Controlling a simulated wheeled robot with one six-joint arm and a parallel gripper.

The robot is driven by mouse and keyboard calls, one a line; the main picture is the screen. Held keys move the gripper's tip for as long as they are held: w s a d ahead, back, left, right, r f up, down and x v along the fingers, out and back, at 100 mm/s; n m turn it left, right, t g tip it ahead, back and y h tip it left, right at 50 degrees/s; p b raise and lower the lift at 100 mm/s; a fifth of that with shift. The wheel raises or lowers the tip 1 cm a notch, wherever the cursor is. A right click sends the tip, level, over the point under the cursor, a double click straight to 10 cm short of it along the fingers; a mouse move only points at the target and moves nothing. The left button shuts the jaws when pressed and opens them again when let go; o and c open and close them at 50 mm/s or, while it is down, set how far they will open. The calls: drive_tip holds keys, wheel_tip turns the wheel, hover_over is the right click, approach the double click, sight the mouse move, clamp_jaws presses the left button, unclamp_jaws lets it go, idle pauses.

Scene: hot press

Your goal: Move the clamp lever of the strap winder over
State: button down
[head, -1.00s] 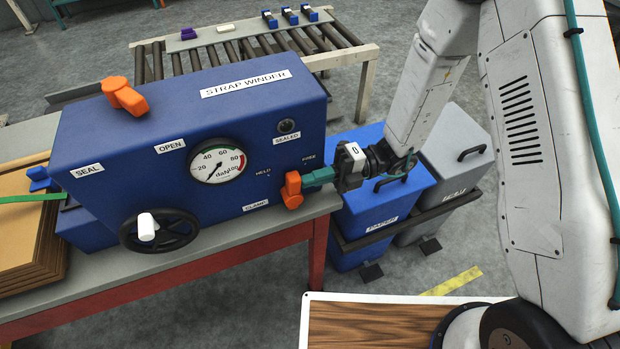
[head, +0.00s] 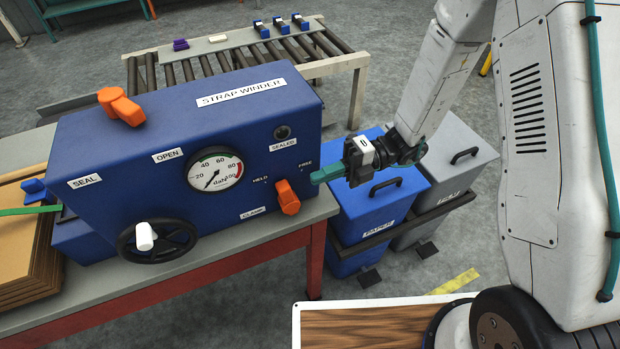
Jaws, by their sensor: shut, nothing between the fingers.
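The strap winder (head: 120,170) is a blue box on a bench. Its orange clamp lever (head: 287,198) is on the right of the front face, above the CLAMP label (head: 253,212). The lever's upper end leans left, towards the HELD label (head: 260,181) and away from the FREE label (head: 302,165). My gripper (head: 315,177) has green fingers, shut and empty, pointing left just right of the lever. A small gap seems to show between the fingertips and the lever.
A gauge (head: 215,171), a black handwheel (head: 157,240) and an orange seal lever (head: 121,106) are on the same box. Two lidded bins, blue (head: 370,215) and grey (head: 455,160), stand below my gripper. A roller conveyor (head: 225,60) is behind.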

drive_tip(key=r+v, duration=0.1)
drive_tip(key=v, duration=0.8)
drive_tip(key=shift+d, duration=0.3)
drive_tip(key=shift+w+r, duration=0.1)
drive_tip(key=s+d+r+n+h, duration=0.4)
drive_tip(key=s+r+n+h, duration=0.55)
drive_tip(key=r+n, duration=0.5)
drive_tip(key=s+d+r+n+t+h, duration=0.5)
drive_tip(key=s+d+n+t, duration=0.3)
drive_tip(key=n, duration=0.9)
drive_tip(key=shift+s+d+h, duration=0.75)
drive_tip(key=shift+s+h, duration=0.1)
drive_tip(key=shift+s, duration=0.25)
drive_tip(key=shift+s, duration=0.1)
